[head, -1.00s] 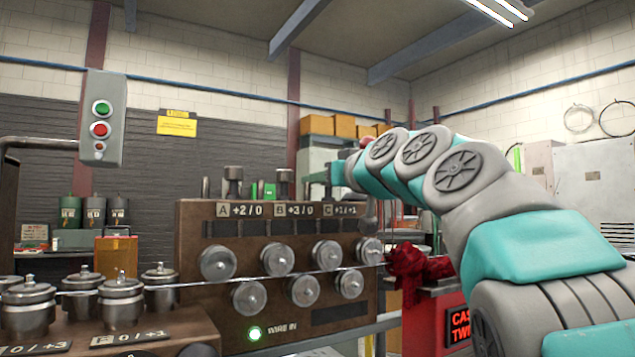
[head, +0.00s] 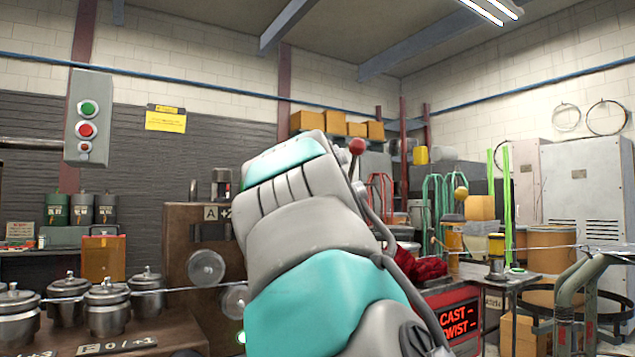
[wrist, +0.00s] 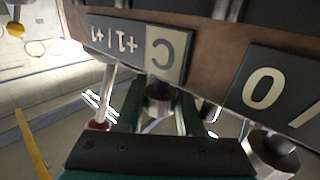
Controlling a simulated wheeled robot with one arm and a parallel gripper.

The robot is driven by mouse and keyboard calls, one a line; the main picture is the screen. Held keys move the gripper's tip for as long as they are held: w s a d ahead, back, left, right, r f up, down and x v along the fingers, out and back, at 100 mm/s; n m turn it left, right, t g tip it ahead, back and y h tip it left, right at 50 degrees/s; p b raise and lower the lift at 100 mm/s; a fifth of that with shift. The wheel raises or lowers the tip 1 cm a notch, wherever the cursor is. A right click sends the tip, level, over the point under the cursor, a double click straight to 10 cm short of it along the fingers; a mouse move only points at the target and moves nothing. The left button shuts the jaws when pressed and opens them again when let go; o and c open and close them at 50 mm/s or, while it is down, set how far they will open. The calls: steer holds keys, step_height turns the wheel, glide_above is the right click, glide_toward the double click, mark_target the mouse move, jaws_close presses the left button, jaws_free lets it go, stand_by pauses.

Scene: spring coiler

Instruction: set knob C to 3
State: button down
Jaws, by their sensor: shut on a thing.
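Knob C (wrist: 158,98), a grey metal knob, stands beside the upside-down label plate C (wrist: 165,56) in the wrist view. The plate reads +1 / +1. My gripper (wrist: 160,112) has its dark green fingers on both sides of the knob and is shut on it. The knob's pointer or mark cannot be made out. In the head view my arm hides the gripper, knob C and most of the brown coiler housing (head: 180,232); only plate A (head: 212,213) shows in part.
Another metal knob (wrist: 272,152) stands close to the right in the wrist view. A lever with a red ball (wrist: 97,125) is left of my gripper; a red ball (head: 356,146) shows beside my arm in the head view. Metal pots (head: 107,305) stand at lower left.

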steer(key=shift+h, duration=0.3)
steer(key=c, duration=0.8)
jaws_free()
steer(key=shift+s+a+b, duration=0.2)
steer(key=shift+s+b, duration=0.3)
steer(key=shift+s, duration=1.5)
steer(key=shift+s+a+b, duration=0.2)
steer(key=shift+s+b, duration=0.25)
steer(key=shift+s, duration=1.5)
